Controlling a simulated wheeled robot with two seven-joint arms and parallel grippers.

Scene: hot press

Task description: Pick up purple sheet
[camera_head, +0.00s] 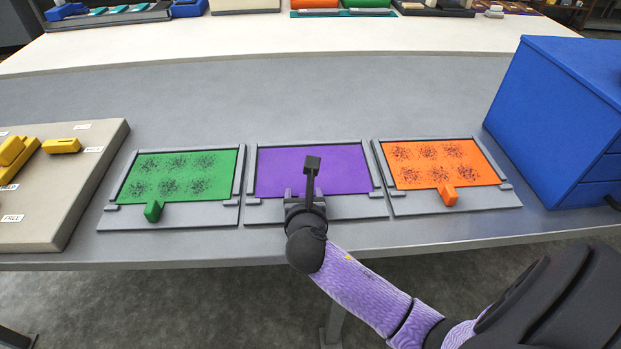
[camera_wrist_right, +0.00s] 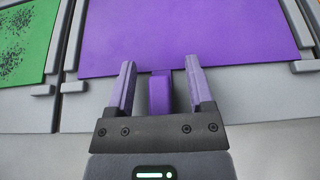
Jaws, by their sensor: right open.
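The purple sheet (camera_head: 342,168) lies flat in the middle grey frame (camera_head: 365,208) on the table. It has no speckles. My right gripper (camera_head: 311,178) is over the near edge of this sheet and hides part of it in the head view. In the right wrist view, the purple sheet (camera_wrist_right: 185,35) fills the top, and its purple tab (camera_wrist_right: 160,94) sits between the two open fingers of my right gripper (camera_wrist_right: 160,85). A gap shows on each side of the tab. My left gripper is not in view.
A green speckled sheet (camera_head: 190,174) with a tab lies in the left frame, and an orange speckled sheet (camera_head: 430,163) with a tab in the right frame. A blue drawer box (camera_head: 560,120) stands at the right. A beige board (camera_head: 70,190) with yellow pieces is at the left.

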